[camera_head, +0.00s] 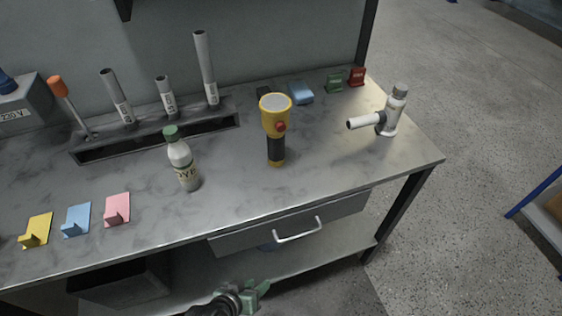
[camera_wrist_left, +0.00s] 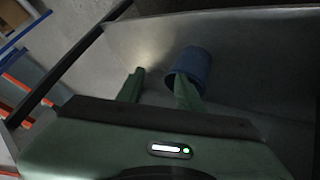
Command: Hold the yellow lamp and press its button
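The yellow lamp (camera_head: 275,127) is a torch with a black grip and a red button (camera_head: 281,126) on its head. It stands upright on the grey workbench (camera_head: 330,165), lens up, right of the middle. My left gripper (camera_head: 261,292) is low in front of the bench, below the drawer and well apart from the lamp. My right gripper is in neither view.
A slotted holder (camera_head: 160,135) with tubes is behind. A blue cup (camera_wrist_left: 190,68) is near the left fingers. The drawer handle (camera_head: 298,231) sticks out.

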